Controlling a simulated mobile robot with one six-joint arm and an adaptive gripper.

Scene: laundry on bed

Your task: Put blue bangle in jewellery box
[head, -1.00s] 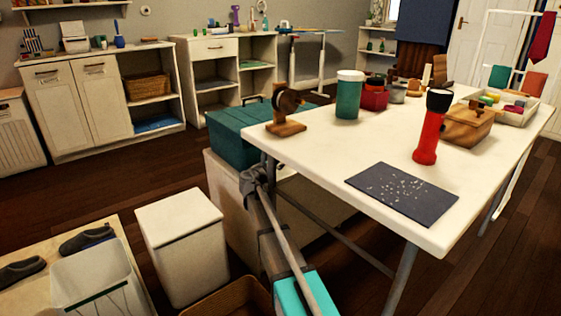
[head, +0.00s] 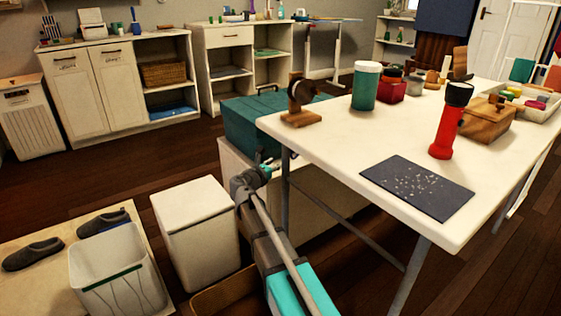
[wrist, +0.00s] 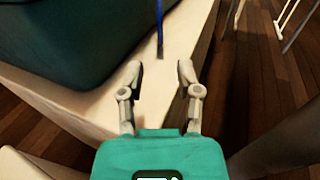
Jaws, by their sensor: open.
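In the wrist view, a thin upright blue strip (wrist: 160,28) shows above the white top, ahead of my open fingers; it may be the blue bangle seen edge-on. My gripper (wrist: 160,70) is open, with nothing between its fingertips, over the corner of the white top. In the head view my gripper (head: 270,164) is low beside the teal chest, left of the table; its fingers are small there. No bangle can be made out in the head view. A wooden box (head: 486,122) on the table may be the jewellery box; its inside cannot be seen.
The teal chest (head: 252,125) stands on a white unit (head: 232,158) close to my gripper. The white table (head: 345,135) holds a red torch (head: 449,122), a dark mat (head: 417,188) and a green jar (head: 364,88). A white bin (head: 196,232) stands left of my arm.

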